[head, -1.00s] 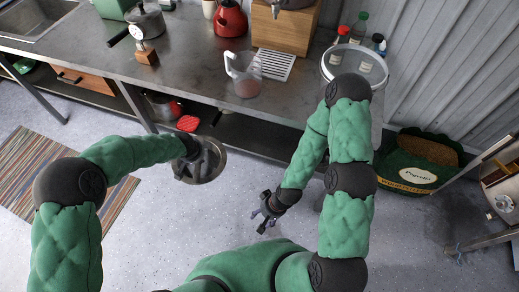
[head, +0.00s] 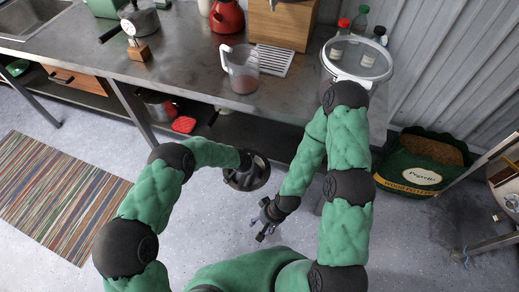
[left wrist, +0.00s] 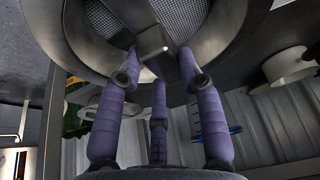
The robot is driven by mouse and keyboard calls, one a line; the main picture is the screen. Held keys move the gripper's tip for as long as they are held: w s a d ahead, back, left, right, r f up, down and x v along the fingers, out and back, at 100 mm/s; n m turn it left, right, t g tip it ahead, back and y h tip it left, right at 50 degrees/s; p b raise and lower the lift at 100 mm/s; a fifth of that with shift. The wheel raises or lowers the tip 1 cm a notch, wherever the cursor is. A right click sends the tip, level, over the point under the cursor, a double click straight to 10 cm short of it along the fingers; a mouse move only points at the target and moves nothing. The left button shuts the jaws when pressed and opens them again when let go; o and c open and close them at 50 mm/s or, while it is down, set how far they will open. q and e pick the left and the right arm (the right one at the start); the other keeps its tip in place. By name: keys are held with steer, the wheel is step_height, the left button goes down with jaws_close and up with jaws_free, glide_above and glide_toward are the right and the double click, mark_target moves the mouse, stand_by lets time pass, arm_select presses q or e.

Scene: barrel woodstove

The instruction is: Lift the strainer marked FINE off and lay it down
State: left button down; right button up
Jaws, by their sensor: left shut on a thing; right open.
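A round metal strainer (head: 262,174) hangs above the floor in front of the counter in the head view. My left gripper (head: 244,162) is shut on it and partly covers it. No FINE marking is readable. My right gripper (head: 266,222) is open and empty, low over the floor, to the right of and nearer than the strainer.
A measuring jug (head: 242,72) with reddish contents stands on the counter (head: 185,75) beside a white slatted rack (head: 275,60).

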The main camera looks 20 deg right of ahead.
mark_target(254, 154)
arm_select(q)
steer(key=shift+w+d, duration=0.45)
steer(key=shift+w, duration=0.05)
steer(key=w+d, duration=0.2)
steer(key=w, duration=0.1)
steer(key=w+d, duration=0.1)
steer(key=w, duration=0.1)
steer(key=shift+w+d+f, duration=0.1)
steer(key=shift+d, duration=0.1)
steer(key=w+d+f+b, duration=0.1)
steer(key=w+d+b, duration=0.1)
steer(key=w, duration=0.1)
steer(key=w+d+f+b, duration=0.1)
steer(key=w+d+b, duration=0.1)
steer(key=w, duration=0.1)
steer(key=w+d+f+b, duration=0.1)
steer(key=w+d+b, duration=0.1)
steer(key=b, duration=0.1)
steer(key=shift+w+f, duration=0.3)
steer(key=shift+w, duration=0.1)
steer(key=shift+a+r, duration=0.1)
steer(key=shift+r, duration=0.05)
